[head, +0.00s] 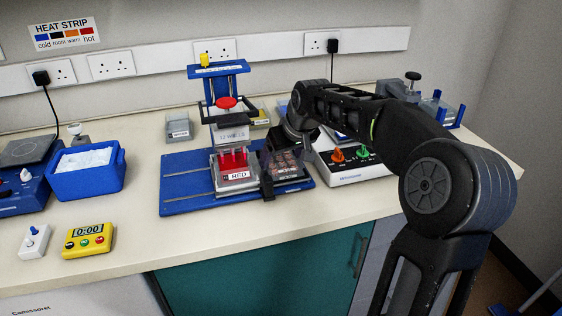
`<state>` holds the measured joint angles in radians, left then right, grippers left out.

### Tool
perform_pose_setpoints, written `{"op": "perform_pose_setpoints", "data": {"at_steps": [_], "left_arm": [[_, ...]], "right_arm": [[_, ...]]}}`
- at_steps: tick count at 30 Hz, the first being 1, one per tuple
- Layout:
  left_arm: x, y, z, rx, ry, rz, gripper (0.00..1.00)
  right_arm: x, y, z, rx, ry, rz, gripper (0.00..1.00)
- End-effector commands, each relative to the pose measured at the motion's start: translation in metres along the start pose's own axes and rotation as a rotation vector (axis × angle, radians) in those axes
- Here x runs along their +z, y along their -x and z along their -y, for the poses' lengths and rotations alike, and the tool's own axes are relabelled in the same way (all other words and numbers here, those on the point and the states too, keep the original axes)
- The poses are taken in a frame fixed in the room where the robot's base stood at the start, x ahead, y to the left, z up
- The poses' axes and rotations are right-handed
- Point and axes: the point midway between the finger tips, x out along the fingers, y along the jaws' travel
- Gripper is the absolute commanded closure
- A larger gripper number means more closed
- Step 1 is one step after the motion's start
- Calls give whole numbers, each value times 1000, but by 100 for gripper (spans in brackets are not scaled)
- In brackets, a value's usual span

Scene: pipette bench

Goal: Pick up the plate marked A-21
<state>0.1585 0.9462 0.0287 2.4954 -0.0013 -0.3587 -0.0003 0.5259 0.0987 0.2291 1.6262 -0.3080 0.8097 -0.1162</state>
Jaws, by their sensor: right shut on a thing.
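My right gripper (268,172) reaches down over the blue board (190,190) at the centre of the bench. It is shut on a dark, clear-sided plate (290,168) with pinkish wells, at the right end of the board. The gripper covers part of this plate, and I cannot read an A-21 mark on it. Just left of it, a clear tray (237,184) labelled RED with red contents stands under the blue press frame (218,70). I cannot tell whether the held plate still touches the board. My left gripper is not in view.
A white device with orange and green knobs (350,160) stands close right of the plate. A blue ice box (88,172), yellow timer (88,240) and white switch box (34,241) are at left. The bench front between timer and board is clear.

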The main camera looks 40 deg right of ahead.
Motion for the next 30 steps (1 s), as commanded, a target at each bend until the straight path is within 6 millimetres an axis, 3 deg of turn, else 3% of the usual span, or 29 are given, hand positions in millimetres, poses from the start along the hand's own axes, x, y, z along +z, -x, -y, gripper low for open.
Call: {"op": "perform_pose_setpoints", "data": {"at_steps": [7, 8, 14, 20, 30], "left_arm": [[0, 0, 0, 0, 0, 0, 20], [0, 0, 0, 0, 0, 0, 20], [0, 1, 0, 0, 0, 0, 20], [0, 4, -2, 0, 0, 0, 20], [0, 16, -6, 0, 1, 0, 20]], "right_arm": [[-1, 1, 0, 0, 0, 0, 58], [-2, 2, 0, 0, 0, -1, 65], [-8, 13, 0, 0, 0, -2, 65], [-25, 41, 0, 0, 1, -4, 65], [-67, 114, 0, 0, 1, -4, 65]]}}
